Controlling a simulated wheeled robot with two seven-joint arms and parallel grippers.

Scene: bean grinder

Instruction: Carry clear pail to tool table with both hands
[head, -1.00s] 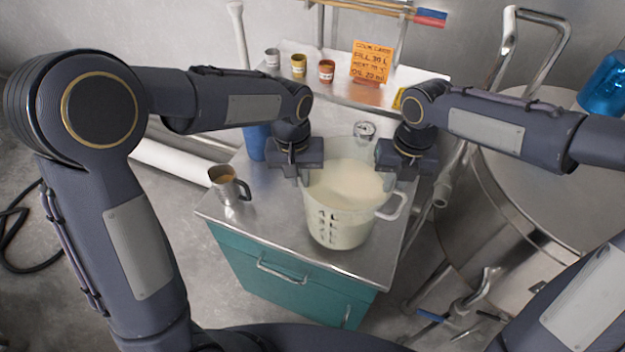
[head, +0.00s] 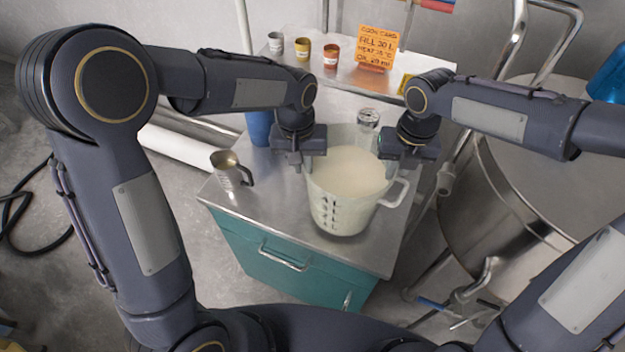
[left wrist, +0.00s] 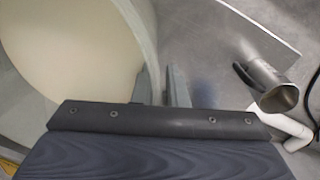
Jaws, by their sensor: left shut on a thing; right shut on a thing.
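The clear pail (head: 341,212) holds a cream-coloured liquid and has dark volume marks and a handle on its right side. It is upright over the steel top of the tool table (head: 285,243), which has a teal cabinet below. I cannot tell whether its base touches the top. My left gripper (head: 304,168) is shut on the pail's left rim. My right gripper (head: 397,172) is shut on its right rim, its fingertips partly hidden. In the left wrist view the pail's rim (left wrist: 150,40) passes beside the left fingers (left wrist: 165,88).
A metal jug (head: 230,172) stands on the table left of the pail. A blue container (head: 259,128) and a gauge (head: 368,118) are behind. Small cups (head: 303,48) and an orange sign (head: 376,47) stand on a back shelf. A large steel vessel (head: 480,225) is close on the right.

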